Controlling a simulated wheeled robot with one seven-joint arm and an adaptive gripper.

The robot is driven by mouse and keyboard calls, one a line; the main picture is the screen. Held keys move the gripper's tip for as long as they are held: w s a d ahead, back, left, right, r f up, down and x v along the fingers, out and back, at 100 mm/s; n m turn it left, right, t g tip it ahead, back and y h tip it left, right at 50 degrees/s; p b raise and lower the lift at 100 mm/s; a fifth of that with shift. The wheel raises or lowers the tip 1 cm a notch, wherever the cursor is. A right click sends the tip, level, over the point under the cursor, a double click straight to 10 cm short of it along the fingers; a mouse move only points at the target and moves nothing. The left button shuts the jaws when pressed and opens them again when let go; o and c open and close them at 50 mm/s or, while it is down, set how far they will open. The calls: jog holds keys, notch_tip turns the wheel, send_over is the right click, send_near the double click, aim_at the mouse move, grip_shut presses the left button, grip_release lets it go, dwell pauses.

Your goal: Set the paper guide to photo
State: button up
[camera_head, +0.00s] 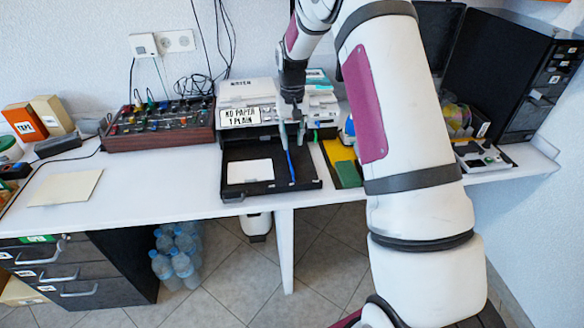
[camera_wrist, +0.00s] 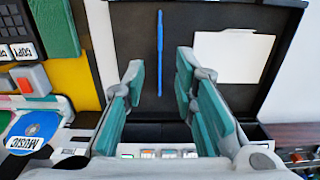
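The printer (camera_head: 247,88) stands against the wall, and its display (camera_head: 240,116) reads "NO PAPER 1 PLAIN". Its black tray (camera_head: 262,185) is pulled out at the front. A thin blue bar (camera_head: 291,166), which looks like the paper guide, lies lengthwise right of a white sheet (camera_head: 250,171) in the tray. The bar (camera_wrist: 160,52) and sheet (camera_wrist: 232,57) also show in the wrist view. My gripper (camera_head: 292,134) is above the tray's back part. Its teal-padded fingers (camera_wrist: 160,75) are apart and empty, with the bar lying beyond the gap between them.
Small coloured labels (camera_wrist: 148,154) sit near the tray's edge in the wrist view. A yellow and green block (camera_head: 342,160) is close on the tray's right. A mixer (camera_head: 160,122) stands left of the printer, and a black tower (camera_head: 510,75) stands right. The table's front left is mostly clear.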

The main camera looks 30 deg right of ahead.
aim_at(292, 170)
notch_tip(292, 170, down, 12)
dwell(0.4)
jog(key=shift+c, duration=0.2)
grip_shut()
